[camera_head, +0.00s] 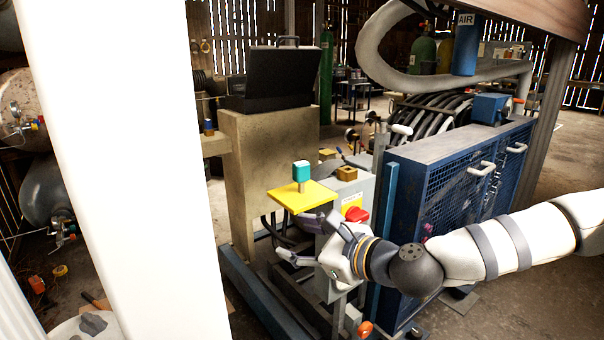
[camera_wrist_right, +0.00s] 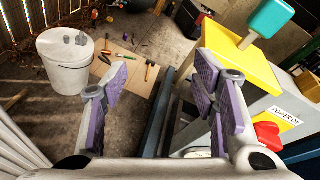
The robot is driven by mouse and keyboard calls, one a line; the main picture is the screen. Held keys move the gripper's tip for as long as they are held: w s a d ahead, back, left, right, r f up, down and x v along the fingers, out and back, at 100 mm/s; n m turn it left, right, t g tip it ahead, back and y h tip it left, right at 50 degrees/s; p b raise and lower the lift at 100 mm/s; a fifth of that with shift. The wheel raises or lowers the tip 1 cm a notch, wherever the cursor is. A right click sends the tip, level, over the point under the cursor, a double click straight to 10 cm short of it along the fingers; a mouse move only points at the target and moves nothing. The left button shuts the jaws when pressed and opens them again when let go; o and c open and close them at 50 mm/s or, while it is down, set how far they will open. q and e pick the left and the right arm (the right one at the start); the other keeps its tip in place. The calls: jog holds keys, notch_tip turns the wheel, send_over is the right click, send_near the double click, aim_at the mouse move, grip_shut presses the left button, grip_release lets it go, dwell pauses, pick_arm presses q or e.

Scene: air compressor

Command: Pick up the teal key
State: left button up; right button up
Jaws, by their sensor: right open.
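The teal key (camera_head: 301,171) has a blocky teal head on a thin tan stem. It stands upright on a yellow plate (camera_head: 318,196) on top of a grey box (camera_head: 352,188). In the right wrist view the key (camera_wrist_right: 270,17) is at the upper right, beyond the right finger, on the yellow plate (camera_wrist_right: 240,60). My right gripper (camera_head: 296,240) is open and empty. It is below the yellow plate, beside the grey box, with its fingers pointing left in the head view. My left gripper is not in view.
A red button (camera_head: 356,214) is on the grey box, near my right wrist. A blue mesh cabinet (camera_head: 450,185) stands to the right and a concrete block (camera_head: 268,150) behind. A white bucket (camera_wrist_right: 70,60) stands on the floor. A white shape blocks much of the head view's left.

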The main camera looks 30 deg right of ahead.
aim_at(305, 170)
jog(key=w+d+r+m+t+h, duration=0.1)
jog(key=d+r+m+t+h, duration=0.25)
jog(key=d+r+m, duration=0.45)
jog(key=shift+n+y, duration=0.45)
jog(key=shift+n, duration=0.15)
jog(key=w+b, duration=0.1)
jog(key=w, duration=0.4)
jog(key=w+b, duration=0.2)
jog(key=w, duration=0.4)
jog(key=shift+w+d+f, duration=0.15)
jog(key=shift+w+d, duration=0.05)
jog(key=shift+w, duration=0.35)
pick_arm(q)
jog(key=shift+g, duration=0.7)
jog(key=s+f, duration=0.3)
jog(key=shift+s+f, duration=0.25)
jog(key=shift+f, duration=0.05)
pick_arm(e)
jog(key=shift+r, duration=0.25)
jog(key=c, duration=1.3)
